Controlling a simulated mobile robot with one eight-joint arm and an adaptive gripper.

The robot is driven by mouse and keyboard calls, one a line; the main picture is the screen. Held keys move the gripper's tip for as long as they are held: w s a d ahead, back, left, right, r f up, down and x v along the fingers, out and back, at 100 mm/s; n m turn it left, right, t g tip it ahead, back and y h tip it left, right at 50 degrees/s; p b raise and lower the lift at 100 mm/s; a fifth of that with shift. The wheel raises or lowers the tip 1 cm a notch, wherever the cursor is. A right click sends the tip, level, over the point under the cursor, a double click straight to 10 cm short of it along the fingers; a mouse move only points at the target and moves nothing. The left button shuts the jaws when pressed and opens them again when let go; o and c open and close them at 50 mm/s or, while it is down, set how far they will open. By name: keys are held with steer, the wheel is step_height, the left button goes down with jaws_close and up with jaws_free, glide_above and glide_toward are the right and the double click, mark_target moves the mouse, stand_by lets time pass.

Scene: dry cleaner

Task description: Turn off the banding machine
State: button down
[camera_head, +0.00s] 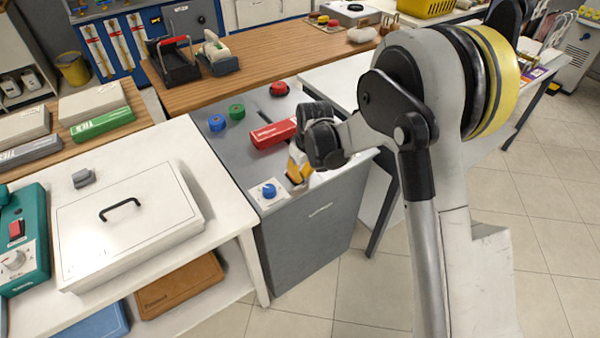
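No readable label marks the banding machine. A grey floor cabinet (312,235) stands in the centre, with a blue knob (269,191) on a white plate at its front left corner. Its top carries a red block (273,134), a blue roll (217,122), a green roll (237,111) and a red round piece (279,88) beside a dark slot. My gripper (298,172) hangs over the cabinet's front part, right of the blue knob and apart from it. The wrist hides much of the gripper, so its opening and any contact with the cabinet are unclear.
Left, a white table (140,150) holds a white lidded box (130,220) with a black handle and a teal device (38,240) with a red switch and dial. A wooden counter (245,62) runs behind the cabinet. Tiled floor (370,290) is open in front.

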steer(key=shift+f, duration=0.1)
steer(key=shift+w+a+r+p, duration=0.3)
steer(key=shift+w+a+r, duration=0.05)
steer(key=shift+w, duration=0.2)
stand_by(0.3)
steer(key=shift+r, duration=0.25)
steer(key=p+v, duration=0.3)
steer(key=v, duration=0.1)
steer(key=shift+r, duration=0.35)
steer(key=s+d+r+p, duration=0.2)
steer(key=s+d+r, duration=0.1)
steer(key=r, duration=0.4)
steer(key=shift+s+p, duration=0.4)
steer(key=shift+s, duration=0.4)
steer(key=shift+r, duration=0.1)
